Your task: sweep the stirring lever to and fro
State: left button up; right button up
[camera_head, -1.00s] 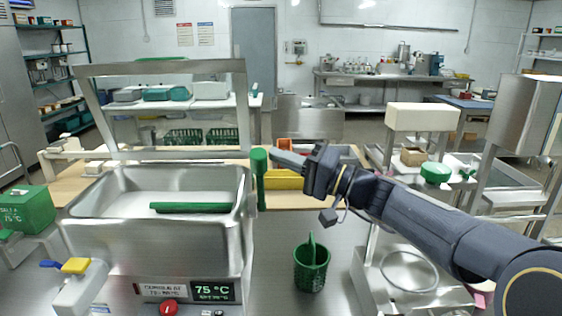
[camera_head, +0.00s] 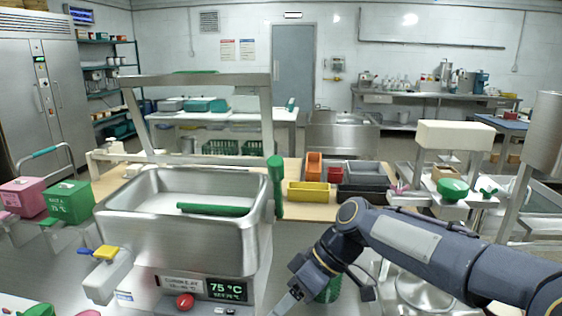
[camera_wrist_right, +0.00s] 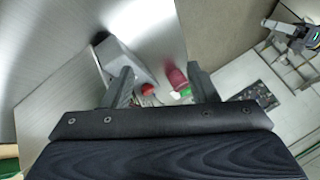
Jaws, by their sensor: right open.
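The stirring lever has an upright green handle (camera_head: 275,188) at the right side of the steel tank (camera_head: 120,222). A green bar (camera_head: 213,209) lies across inside the tank; its link to the handle is hidden. My right gripper (camera_head: 290,300) is low in front of the tank's right side, below and apart from the handle, pointing down. In the right wrist view its two fingers stand apart (camera_wrist_right: 162,86) with nothing held between them. The lever is not clearly seen in that view. My left gripper is not in view.
The front panel has a red knob (camera_head: 185,301) and a 75 °C display (camera_head: 226,290). A green basket (camera_head: 329,289) is partly hidden behind my right arm. Yellow (camera_head: 308,192) and orange bins stand behind the handle. Green (camera_head: 69,203) and pink (camera_head: 22,197) boxes stand at left.

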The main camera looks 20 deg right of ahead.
aim_at(278, 170)
jog(key=s+d+f+n+g+h+p, duration=0.1)
jog(key=s+d+f+n+g+h, duration=0.15)
jog(key=n+h, duration=0.25)
jog(key=w+d+r+n+t+h+p, duration=0.2)
jog(key=w+d+n+h+p, duration=0.15)
jog(key=d+n+h, duration=0.35)
jog(key=w+a+r+n+t+h, duration=0.2)
jog(key=w+r+t, duration=0.1)
jog(key=r, duration=0.3)
jog(key=w+a+r+n+t+h+p, duration=0.1)
jog(key=w+a+r+n+t+h, duration=0.1)
jog(key=r, duration=0.5)
jog(key=w+a+r+n+t+h, duration=0.3)
jog(key=w+a+r+n+t, duration=0.1)
jog(key=t, duration=0.4)
jog(key=shift+w+r+p, duration=0.2)
jog(key=shift+w+r, duration=0.15)
jog(key=shift+r, duration=0.25)
jog(key=shift+w+r+p, duration=0.2)
jog(key=shift+w+r, duration=0.1)
jog(key=shift+r, duration=0.25)
jog(key=shift+w+d+r, duration=0.1)
jog(key=shift+w, duration=0.15)
jog(key=p+x, duration=0.1)
jog(key=x, duration=0.6)
